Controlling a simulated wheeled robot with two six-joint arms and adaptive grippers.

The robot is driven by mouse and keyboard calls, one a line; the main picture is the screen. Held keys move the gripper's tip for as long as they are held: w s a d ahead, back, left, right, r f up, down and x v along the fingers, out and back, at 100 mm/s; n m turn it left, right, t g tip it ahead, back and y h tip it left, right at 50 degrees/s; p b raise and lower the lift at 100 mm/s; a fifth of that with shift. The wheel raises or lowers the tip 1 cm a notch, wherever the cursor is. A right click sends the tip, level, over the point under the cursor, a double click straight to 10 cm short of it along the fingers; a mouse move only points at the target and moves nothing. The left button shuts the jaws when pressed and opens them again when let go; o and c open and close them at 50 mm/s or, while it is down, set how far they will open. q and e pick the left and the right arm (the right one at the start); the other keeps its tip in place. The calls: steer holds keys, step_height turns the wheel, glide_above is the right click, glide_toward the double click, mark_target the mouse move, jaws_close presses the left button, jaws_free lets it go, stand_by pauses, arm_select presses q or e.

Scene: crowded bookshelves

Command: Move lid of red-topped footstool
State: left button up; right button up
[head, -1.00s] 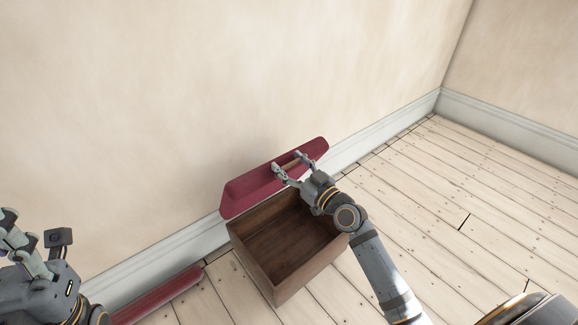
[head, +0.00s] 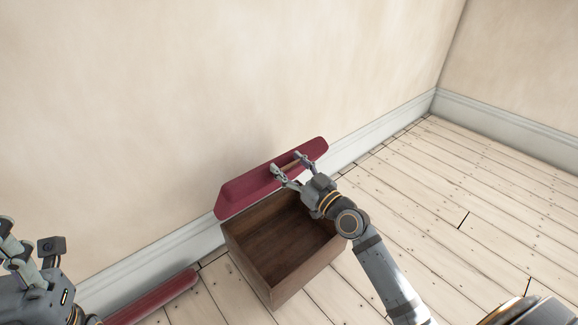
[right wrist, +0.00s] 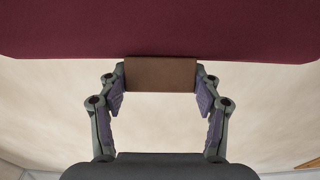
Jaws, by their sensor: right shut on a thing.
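The footstool (head: 262,291) is an open brown wooden box standing on the floor by the wall, and its empty inside shows. Its red padded lid (head: 245,188) is raised and tilted up along the wall side. My right gripper (head: 290,167) is at the lid, shut on a small brown tab on it. In the right wrist view the brown tab (right wrist: 160,74) sits between the two fingertips, with the red lid (right wrist: 160,28) beyond. My left gripper (head: 15,245) is at the lower left edge, away from the footstool, with its fingers apart.
A long red padded piece (head: 155,298) lies on the floor at the lower left, partly behind my left arm. The wall and its white baseboard (head: 375,140) run close behind the footstool. The plank floor (head: 470,190) to the right is clear.

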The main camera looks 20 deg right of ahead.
stand_by(0.4)
steer(key=o, duration=1.7)
steer(key=shift+r, duration=0.1)
step_height(320, 180, up, 10)
steer(key=shift+f, duration=0.1)
